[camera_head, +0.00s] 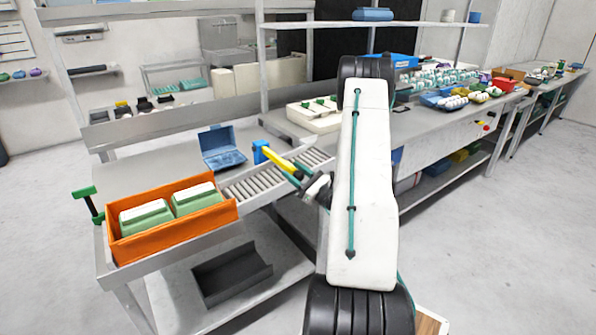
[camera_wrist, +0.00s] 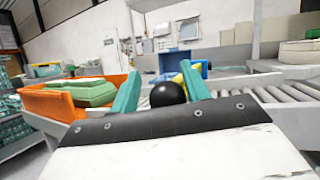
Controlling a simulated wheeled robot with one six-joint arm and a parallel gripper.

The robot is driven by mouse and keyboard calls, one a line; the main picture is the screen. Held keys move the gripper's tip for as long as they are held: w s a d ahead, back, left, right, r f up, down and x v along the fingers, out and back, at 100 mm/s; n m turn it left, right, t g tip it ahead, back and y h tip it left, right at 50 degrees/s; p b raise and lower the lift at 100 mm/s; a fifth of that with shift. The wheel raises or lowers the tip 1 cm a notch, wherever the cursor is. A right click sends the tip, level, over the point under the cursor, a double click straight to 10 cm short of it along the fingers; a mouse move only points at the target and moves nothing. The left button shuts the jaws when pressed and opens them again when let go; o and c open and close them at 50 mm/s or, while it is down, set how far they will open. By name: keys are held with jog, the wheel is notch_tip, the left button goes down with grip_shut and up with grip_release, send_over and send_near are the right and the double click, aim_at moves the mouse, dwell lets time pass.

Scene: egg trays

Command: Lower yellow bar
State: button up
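The yellow bar (camera_head: 279,160) slants down to the right from a blue block (camera_head: 261,151) beside the roller conveyor. Its lower end reaches close to my gripper (camera_head: 304,180), where details are small. In the wrist view, my gripper (camera_wrist: 160,72) has two teal fingers spread apart. A round black knob (camera_wrist: 167,95) shows between them, nearer the right finger, with a gap on its left. A part of the yellow bar (camera_wrist: 190,76) shows behind it, partly hidden by the right finger. I cannot tell whether a finger touches the knob.
An orange crate (camera_head: 172,240) with green-and-white cartons stands at the left end of the roller conveyor (camera_head: 262,185). An open blue carton (camera_head: 223,158) lies on the table behind. Egg trays (camera_head: 446,101) fill the right bench. My arm hides the middle.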

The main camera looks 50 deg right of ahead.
jog(key=shift+o, duration=0.9)
jog(key=shift+a+f, duration=0.2)
jog(key=shift+d, duration=0.2)
jog(key=shift+r, duration=0.1)
jog(key=v, duration=0.8)
